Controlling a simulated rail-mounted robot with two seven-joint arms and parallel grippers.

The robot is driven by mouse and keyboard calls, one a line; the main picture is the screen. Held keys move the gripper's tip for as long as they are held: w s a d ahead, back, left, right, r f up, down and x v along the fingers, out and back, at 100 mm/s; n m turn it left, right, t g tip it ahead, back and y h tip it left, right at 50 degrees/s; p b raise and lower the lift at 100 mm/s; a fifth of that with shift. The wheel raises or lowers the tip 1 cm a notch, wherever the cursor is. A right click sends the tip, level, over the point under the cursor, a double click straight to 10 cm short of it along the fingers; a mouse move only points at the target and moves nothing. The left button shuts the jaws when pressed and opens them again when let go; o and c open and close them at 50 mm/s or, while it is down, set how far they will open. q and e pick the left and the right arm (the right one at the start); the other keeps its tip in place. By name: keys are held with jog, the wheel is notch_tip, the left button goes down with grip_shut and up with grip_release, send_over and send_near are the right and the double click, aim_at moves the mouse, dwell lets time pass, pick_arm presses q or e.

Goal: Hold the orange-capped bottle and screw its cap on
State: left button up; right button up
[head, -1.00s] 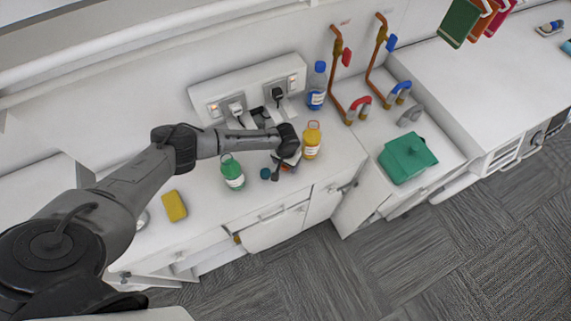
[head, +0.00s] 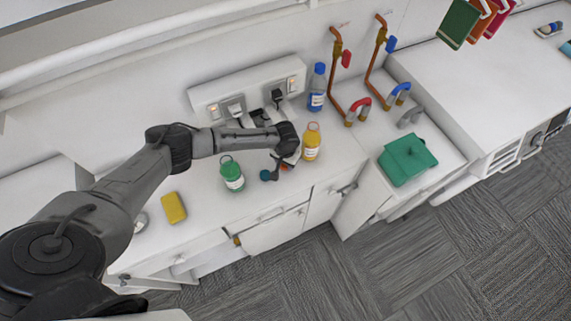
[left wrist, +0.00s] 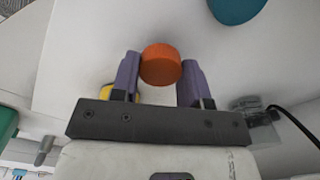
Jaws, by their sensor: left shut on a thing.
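My left gripper (left wrist: 158,78) is shut on a loose-looking orange cap (left wrist: 161,65), held between its two purple fingertips in the left wrist view. In the head view my left gripper (head: 286,161) points down over the counter, and its wrist hides most of the cap. The yellow bottle (head: 311,143) stands upright just to the right of the gripper; I cannot tell clearly whether its neck is bare. Part of it shows behind a finger in the left wrist view (left wrist: 106,92). My right gripper is not in view.
A green bottle (head: 232,175) stands left of the gripper. A teal cap (head: 265,175) lies close in front. A blue bottle (head: 317,88) stands behind the yellow one. Sockets with plugs (head: 250,95) are behind the gripper. A yellow sponge (head: 173,207) lies left; the counter edge is near.

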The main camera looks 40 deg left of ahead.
pick_arm(q)
jog(key=r, duration=0.1)
jog(key=d+r, duration=0.1)
jog(key=r, duration=0.1)
jog(key=shift+s+d+b, duration=0.15)
jog(key=shift+s+b, duration=0.1)
jog(key=shift+b, duration=0.05)
jog(key=s+d+r+b, duration=0.1)
jog(key=s+d+r, duration=0.3)
jog(key=d, duration=0.5)
notch_tip(320, 180, up, 2)
jog(key=shift+d+r, duration=0.15)
jog(key=shift+d, duration=0.1)
jog(key=s+r+m, duration=0.1)
jog(key=s+r, duration=0.3)
jog(key=r, duration=0.7)
jog(key=s+d+r+m, duration=0.1)
jog(key=s+r, duration=0.2)
jog(key=r, duration=0.8)
jog(key=shift+s+d, duration=0.2)
jog(key=shift+s, duration=0.15)
